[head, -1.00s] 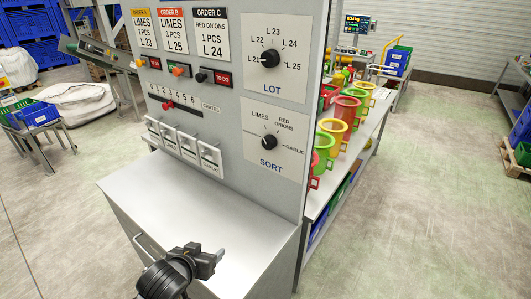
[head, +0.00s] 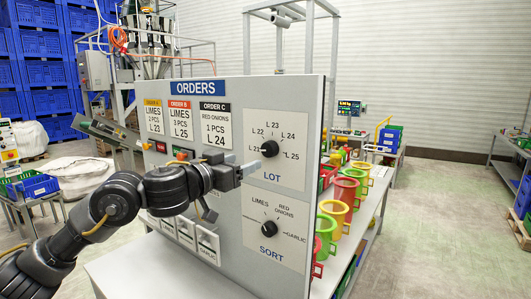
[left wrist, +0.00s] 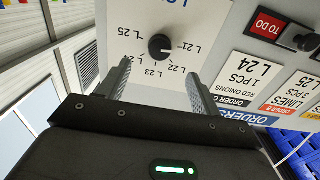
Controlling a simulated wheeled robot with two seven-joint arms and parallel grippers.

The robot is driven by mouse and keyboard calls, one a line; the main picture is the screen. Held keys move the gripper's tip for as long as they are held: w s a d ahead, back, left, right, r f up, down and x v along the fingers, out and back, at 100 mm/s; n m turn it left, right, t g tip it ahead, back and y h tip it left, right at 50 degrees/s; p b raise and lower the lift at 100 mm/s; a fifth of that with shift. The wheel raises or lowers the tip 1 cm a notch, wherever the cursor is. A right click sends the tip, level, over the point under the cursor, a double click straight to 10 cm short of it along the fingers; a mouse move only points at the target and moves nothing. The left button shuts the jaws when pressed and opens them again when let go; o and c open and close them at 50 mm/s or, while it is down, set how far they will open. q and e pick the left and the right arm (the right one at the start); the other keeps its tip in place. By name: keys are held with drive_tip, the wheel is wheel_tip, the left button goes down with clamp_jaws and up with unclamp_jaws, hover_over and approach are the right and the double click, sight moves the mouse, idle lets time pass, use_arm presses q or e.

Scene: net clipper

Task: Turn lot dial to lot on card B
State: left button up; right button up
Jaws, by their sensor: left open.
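The lot dial (head: 269,149) is a black round knob on a white plate marked L 21 to L 25. In the left wrist view the dial (left wrist: 160,47) has its white mark toward L 21. Card B (head: 181,120), with a red header, reads LIMES, 3 PCS, L 25. My right gripper is not in view.
The sort dial (head: 268,228) is below the lot plate. Card A (head: 154,117) and card C (head: 215,125) flank card B. Small levers and white flaps are on the panel behind my arm. Colored buckets (head: 334,215) stand on a bench at right.

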sight(267, 150)
use_arm(q)
drive_tip(key=p+x, duration=0.1)
drive_tip(key=x, duration=0.2)
drive_tip(key=p+x, duration=0.1)
drive_tip(key=x, duration=0.2)
drive_tip(key=p+x, duration=0.2)
drive_tip(key=x, duration=0.1)
drive_tip(key=shift+w+d+r, duration=0.2)
drive_tip(key=shift+w+r, duration=0.15)
drive_tip(key=shift+r, duration=0.05)
drive_tip(key=shift+w+d+f, duration=0.15)
drive_tip(key=shift+w+d, duration=0.2)
drive_tip(key=shift+w, duration=0.15)
drive_tip(key=shift+c, duration=0.4)
drive_tip(key=c, duration=0.9)
